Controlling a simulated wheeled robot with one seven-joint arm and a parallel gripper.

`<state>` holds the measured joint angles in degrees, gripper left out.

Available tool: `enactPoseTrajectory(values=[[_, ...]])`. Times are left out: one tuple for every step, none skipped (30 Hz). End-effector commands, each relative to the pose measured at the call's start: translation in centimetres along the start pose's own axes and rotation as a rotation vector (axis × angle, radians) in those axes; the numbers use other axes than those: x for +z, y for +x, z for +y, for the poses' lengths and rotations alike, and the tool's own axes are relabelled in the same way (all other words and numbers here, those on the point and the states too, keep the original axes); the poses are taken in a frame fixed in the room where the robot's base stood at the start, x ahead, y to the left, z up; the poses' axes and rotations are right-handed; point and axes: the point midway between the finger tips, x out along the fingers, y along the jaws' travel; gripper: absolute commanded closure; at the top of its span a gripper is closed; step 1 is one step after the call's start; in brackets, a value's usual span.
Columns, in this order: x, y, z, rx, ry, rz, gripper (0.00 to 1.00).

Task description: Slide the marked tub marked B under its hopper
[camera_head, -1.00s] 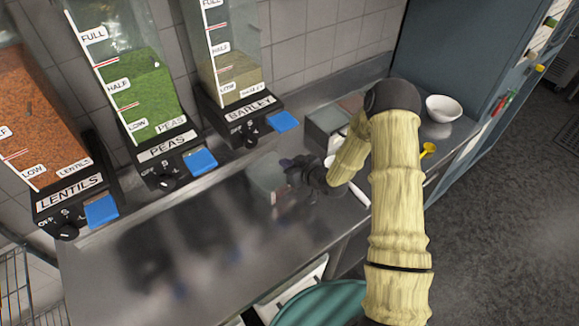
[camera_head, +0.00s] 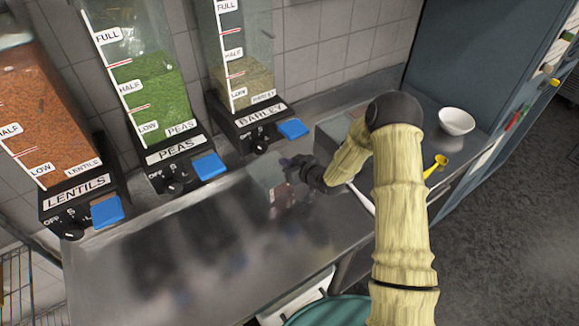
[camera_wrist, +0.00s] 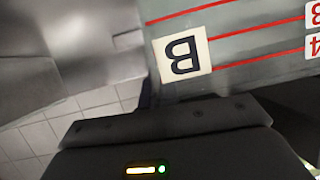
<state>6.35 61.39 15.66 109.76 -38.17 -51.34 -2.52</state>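The tub marked B shows in the wrist view as a clear, greyish wall with red level lines and a white B label (camera_wrist: 183,55), upside down. In the head view a see-through tub (camera_head: 270,187) stands on the steel counter, in front of the barley hopper (camera_head: 249,127) and a little to its right. My gripper (camera_head: 290,168) is at the tub's right side, close against it. The dark gripper body (camera_wrist: 165,145) fills the bottom of the wrist view. The fingertips are not clear, so I cannot tell if they grip the tub.
The peas hopper (camera_head: 180,150) and lentils hopper (camera_head: 77,192) stand to the left. A grey container (camera_head: 330,132) is partly hidden behind my arm. A white bowl (camera_head: 456,121) and yellow utensil (camera_head: 437,164) lie at right. The steel counter (camera_head: 130,255) is clear at front left.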

Motion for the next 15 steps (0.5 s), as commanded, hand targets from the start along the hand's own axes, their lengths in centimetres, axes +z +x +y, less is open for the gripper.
enactPoseTrajectory(values=[[-0.1, 0.3, 0.0, 0.000, -0.001, 0.001, 1.00], [-0.1, 0.4, 0.0, 0.000, 0.000, 0.002, 1.00], [-0.2, 0.6, 0.0, 0.000, 0.000, 0.002, 1.00], [-0.3, 0.7, 0.0, 0.000, 0.000, 0.002, 1.00], [-0.3, 0.8, 0.1, 0.000, 0.000, 0.002, 1.00], [-0.4, 1.0, 0.1, 0.000, 0.000, 0.002, 1.00], [-0.5, 1.1, 0.1, 0.001, 0.001, 0.001, 1.00], [-0.5, 1.3, 0.1, 0.000, 0.001, 0.001, 1.00], [-0.6, 1.5, 0.1, 0.000, 0.001, 0.002, 1.00], [-0.6, 1.6, 0.1, 0.000, 0.000, 0.002, 1.00], [-0.7, 1.7, 0.1, 0.000, 0.000, 0.002, 1.00], [-0.8, 1.9, 0.1, 0.000, 0.000, 0.002, 1.00], [-0.8, 2.1, 0.1, 0.000, -0.001, 0.001, 1.00], [-0.8, 2.2, 0.1, 0.000, -0.001, 0.001, 1.00], [-0.9, 2.4, 0.1, 0.000, -0.001, 0.001, 1.00]])
